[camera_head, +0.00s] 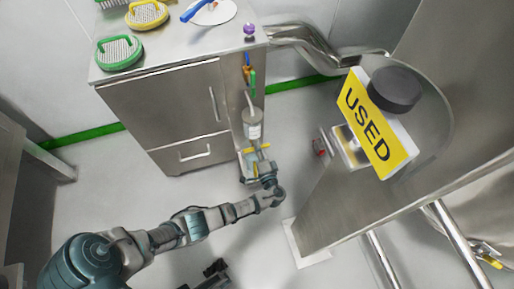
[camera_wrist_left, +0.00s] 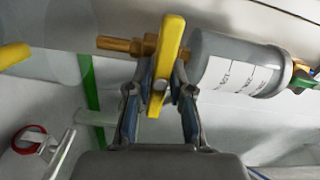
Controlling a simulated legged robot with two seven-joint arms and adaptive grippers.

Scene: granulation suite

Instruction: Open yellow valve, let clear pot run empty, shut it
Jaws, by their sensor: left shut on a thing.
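The yellow valve handle (camera_wrist_left: 170,42) stands crosswise to its brass fitting (camera_wrist_left: 122,45) in the left wrist view. My left gripper (camera_wrist_left: 160,95) is shut on the handle's lower part, a finger on each side. My right gripper cannot be made out.
The steel cabinet (camera_head: 165,110) carries round sieves (camera_head: 147,14) and a small purple knob (camera_head: 249,29). A yellow USED sign (camera_head: 376,123) is on the large steel machine at the right. Open floor (camera_head: 110,185) lies left of my arm.

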